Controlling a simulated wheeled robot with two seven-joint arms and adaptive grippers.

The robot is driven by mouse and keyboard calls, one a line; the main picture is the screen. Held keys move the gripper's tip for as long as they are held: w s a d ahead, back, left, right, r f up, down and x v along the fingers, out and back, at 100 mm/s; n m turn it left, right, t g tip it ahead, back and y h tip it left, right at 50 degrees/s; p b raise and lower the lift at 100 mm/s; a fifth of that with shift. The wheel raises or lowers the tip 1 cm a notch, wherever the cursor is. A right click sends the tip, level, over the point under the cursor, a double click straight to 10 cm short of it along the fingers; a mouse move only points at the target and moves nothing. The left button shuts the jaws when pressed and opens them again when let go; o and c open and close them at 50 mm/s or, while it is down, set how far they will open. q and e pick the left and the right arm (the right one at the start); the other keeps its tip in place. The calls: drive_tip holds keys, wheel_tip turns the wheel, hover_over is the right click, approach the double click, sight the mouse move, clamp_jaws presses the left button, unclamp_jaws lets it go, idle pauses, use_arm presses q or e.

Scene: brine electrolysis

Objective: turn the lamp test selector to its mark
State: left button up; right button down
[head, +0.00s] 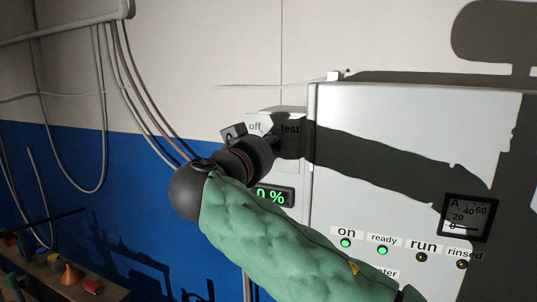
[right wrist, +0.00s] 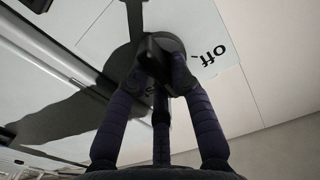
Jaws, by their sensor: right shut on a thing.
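The lamp test selector (right wrist: 158,48) is a black knob on a dark round base, on a pale panel. In the right wrist view my right gripper (right wrist: 162,72) has its fingers closed on the knob from both sides. The "off" label (right wrist: 209,55) is beside it; the other label is mostly covered by the fingers. In the head view my right gripper (head: 268,142) reaches the panel between "off" (head: 254,127) and "test" (head: 290,128), and it hides most of the selector. Which mark the knob points to cannot be told. My left gripper is not in view.
A green 0 % display (head: 272,195) sits below, partly behind my arm. The white cabinet (head: 400,120) to the right carries a gauge (head: 467,217) and lamps; "on" and "ready" glow green. Cables (head: 103,120) hang on the left wall. A shelf with small items is at lower left.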

drive_tip(key=n, duration=0.4)
drive_tip(key=shift+a+r+n, duration=0.1)
drive_tip(key=shift+r+n, duration=0.05)
drive_tip(key=shift+n, duration=0.15)
drive_tip(key=n, duration=0.5)
drive_tip(key=shift+a+n+p, duration=0.15)
drive_tip(key=shift+n+p, duration=0.15)
drive_tip(key=shift+p, duration=0.05)
drive_tip(key=shift+w, duration=0.1)
drive_tip(key=c, duration=1.1)
unclamp_jaws()
drive_tip(key=v, duration=1.2)
